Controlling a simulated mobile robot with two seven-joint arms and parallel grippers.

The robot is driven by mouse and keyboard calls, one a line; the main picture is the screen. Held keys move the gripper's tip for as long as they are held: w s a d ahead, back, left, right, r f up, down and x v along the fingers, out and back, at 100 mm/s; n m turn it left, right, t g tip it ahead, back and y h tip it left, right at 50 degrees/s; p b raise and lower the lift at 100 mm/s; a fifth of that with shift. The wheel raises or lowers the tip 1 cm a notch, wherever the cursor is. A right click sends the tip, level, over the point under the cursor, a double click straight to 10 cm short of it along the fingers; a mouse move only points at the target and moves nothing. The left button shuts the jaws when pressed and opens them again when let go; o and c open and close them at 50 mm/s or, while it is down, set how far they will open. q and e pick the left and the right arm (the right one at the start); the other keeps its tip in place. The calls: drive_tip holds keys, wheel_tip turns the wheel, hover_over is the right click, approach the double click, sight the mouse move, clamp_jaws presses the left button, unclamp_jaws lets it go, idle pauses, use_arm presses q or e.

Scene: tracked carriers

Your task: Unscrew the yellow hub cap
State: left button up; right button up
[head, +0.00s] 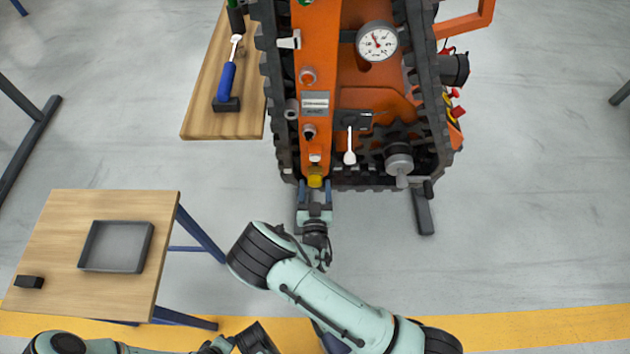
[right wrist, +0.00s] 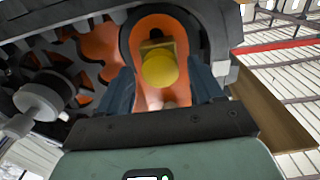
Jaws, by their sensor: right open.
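The yellow hub cap (head: 316,177) sits at the near end of the orange carrier's middle beam. In the right wrist view the hub cap (right wrist: 159,69) faces me as a round yellow disc in front of a yellow block. My right gripper (head: 315,190) is at the cap, with one blue finger on each side. In the right wrist view the fingers of the right gripper (right wrist: 164,92) stand wide apart with gaps to the cap. The left arm shows only in part at the bottom edge of the head view, and I cannot make out its jaws.
The tracked carrier (head: 365,85) has a gauge (head: 377,41), a white lever (head: 350,145) and a grey knob (head: 399,163). A wooden table (head: 60,215) at left holds a grey tray (head: 117,268) and a black block (head: 29,282). A wooden bench (head: 205,115) holds a blue-handled tool (head: 226,82).

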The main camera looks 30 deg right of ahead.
drive_tip(key=c, duration=0.8)
drive_tip(key=n+p, duration=0.1)
drive_tip(key=n, duration=0.3)
drive_tip(key=shift+a+r, duration=0.1)
drive_tip(key=shift+c, duration=0.2)
drive_tip(key=n, duration=0.5)
drive_tip(key=shift+n, duration=0.4)
drive_tip(key=shift+n, duration=1.1)
drive_tip(key=n, duration=0.7)
drive_tip(key=shift+n, duration=0.3)
